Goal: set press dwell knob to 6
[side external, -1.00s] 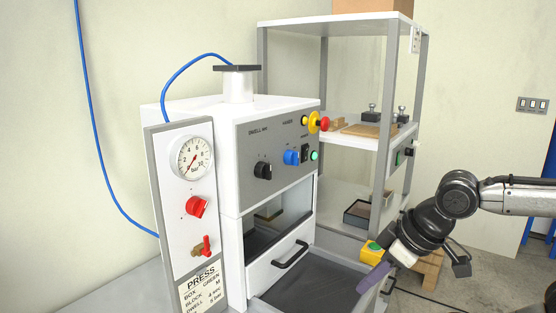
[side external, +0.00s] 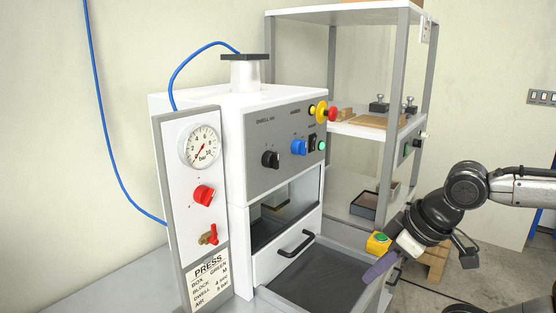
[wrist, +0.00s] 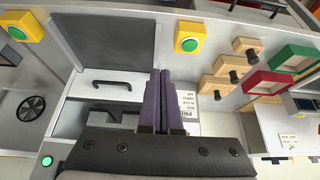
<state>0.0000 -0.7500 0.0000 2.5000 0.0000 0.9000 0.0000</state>
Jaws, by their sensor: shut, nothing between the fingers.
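The press dwell knob (side external: 270,159) is a black knob on the grey panel of the white press (side external: 195,105), under small lettering that reads like "DWELL"; its exact setting is too small to read. My gripper (side external: 374,271) has purple fingers and is at the lower right in the side view, low beside the open drawer, well apart from the knob. In the wrist view the purple fingers (wrist: 161,80) are together with nothing between them. The knob is not recognisable in the wrist view.
A blue knob (side external: 298,147), a red and yellow button (side external: 325,112) and a green button (side external: 322,145) sit right of the dwell knob. A pressure gauge (side external: 201,146), red knob (side external: 204,195) and card (side external: 209,278) are on the left panel. The drawer (side external: 318,277) stands open.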

